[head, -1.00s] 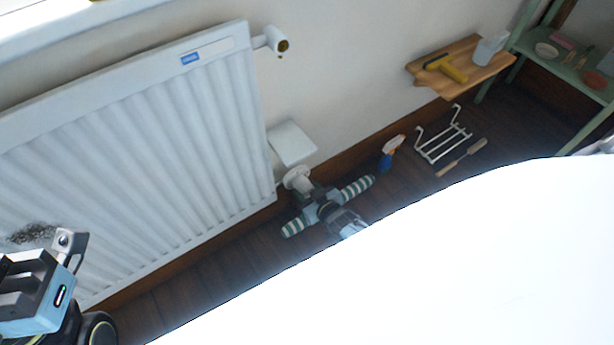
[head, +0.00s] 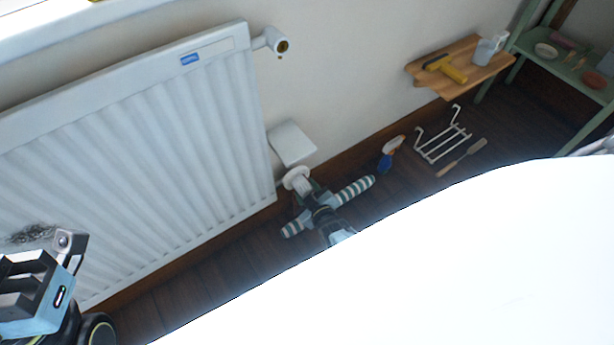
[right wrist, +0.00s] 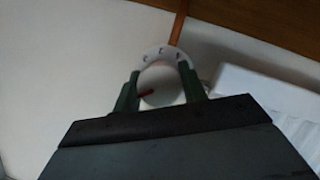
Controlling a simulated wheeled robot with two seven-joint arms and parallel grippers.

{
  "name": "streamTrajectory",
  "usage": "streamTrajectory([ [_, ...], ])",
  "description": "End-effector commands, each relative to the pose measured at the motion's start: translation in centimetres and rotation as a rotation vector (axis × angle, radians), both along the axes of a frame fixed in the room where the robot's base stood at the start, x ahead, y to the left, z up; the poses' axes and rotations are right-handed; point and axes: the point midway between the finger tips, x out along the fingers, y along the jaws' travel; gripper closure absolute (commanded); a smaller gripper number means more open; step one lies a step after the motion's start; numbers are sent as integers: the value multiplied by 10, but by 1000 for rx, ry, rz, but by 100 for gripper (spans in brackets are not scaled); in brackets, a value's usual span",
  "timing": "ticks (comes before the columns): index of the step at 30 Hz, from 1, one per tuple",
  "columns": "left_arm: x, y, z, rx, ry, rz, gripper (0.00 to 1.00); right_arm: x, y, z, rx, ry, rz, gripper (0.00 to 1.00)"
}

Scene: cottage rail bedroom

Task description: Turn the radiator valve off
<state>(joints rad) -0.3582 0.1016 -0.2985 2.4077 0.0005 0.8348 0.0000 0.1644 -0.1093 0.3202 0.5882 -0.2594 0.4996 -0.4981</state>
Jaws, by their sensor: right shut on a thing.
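The radiator valve (head: 297,179) is a white round knob low on the wall, just right of the radiator's (head: 150,150) lower corner. In the right wrist view the knob (right wrist: 162,84) shows a red mark pointing to the lower left, below a white collar with dark numerals (right wrist: 162,55), too blurred to read surely. My right gripper (head: 304,191) is shut on the knob. Its dark green fingers (right wrist: 160,92) lie on both sides of it. My left arm's end (head: 45,285) shows at the lower left, in front of the radiator, and its jaw state is unclear.
A spray bottle (head: 390,152), a white rack (head: 443,143) and a wooden-handled tool (head: 462,158) are farther right. A wooden wall shelf (head: 480,72) juts out above. A large white surface hides the lower right.

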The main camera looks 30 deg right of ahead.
Motion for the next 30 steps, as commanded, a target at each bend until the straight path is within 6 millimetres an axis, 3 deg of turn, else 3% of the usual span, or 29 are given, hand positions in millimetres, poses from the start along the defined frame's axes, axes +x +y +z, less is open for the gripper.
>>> streamTrajectory([
  [12, 0, 0, 0, 0, 0, 1, 64, 1, 0, 0, -184, -15, 0, 81],
  [27, 0, 0, 0, 0, 0, 1, 64, 0, -1, 0, -205, -17, 0, 81],
  [28, 0, 0, 0, 0, 0, 1, 64, 0, -1, 0, -205, -17, 0, 55],
  [30, 0, 0, 0, 0, 0, 1, 64, 0, -1, 0, -205, -17, 0, 46],
])
